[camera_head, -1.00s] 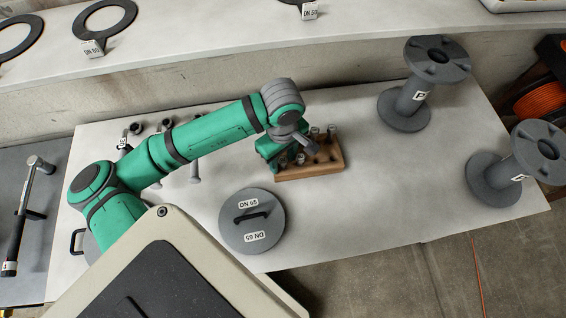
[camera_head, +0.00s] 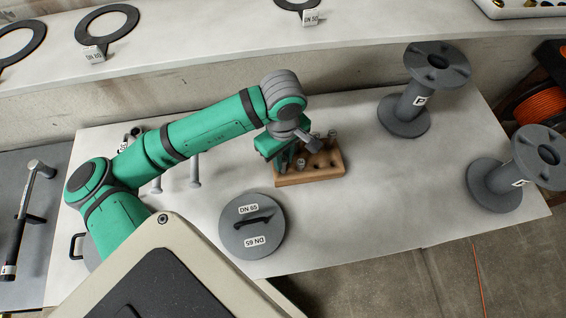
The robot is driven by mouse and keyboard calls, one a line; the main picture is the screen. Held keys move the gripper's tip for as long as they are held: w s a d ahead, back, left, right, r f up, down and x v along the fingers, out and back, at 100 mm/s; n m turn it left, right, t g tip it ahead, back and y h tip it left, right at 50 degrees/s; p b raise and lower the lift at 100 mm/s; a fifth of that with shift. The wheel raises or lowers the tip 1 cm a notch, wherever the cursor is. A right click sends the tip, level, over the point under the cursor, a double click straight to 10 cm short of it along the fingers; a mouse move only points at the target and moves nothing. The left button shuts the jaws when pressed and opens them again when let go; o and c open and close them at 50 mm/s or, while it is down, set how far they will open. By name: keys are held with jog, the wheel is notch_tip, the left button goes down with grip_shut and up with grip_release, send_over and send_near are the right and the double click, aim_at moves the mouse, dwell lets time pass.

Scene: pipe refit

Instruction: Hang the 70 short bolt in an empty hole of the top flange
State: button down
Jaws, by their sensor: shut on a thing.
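My gripper (camera_head: 284,152) is at the left end of a wooden bolt block (camera_head: 312,178), pointing down. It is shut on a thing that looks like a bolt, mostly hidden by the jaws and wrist. Several grey bolts stand in the block, one (camera_head: 301,164) just right of the jaws and one (camera_head: 332,135) at the back; I cannot read which is the 70 short. Two grey flanged spools stand on the right of the table. Holes show in the top flange (camera_head: 437,66) of the back one and in the top flange (camera_head: 541,150) of the front one.
A round DN 65 lid (camera_head: 252,240) with a handle lies in front of the block. A shelf (camera_head: 200,57) with ring gaskets runs along the back. The table between block and spools is clear.

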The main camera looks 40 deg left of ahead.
notch_tip(320, 180, up, 11)
jog(key=shift+r, duration=0.2)
dwell(1.0)
jog(key=shift+w, duration=0.1)
dwell(0.5)
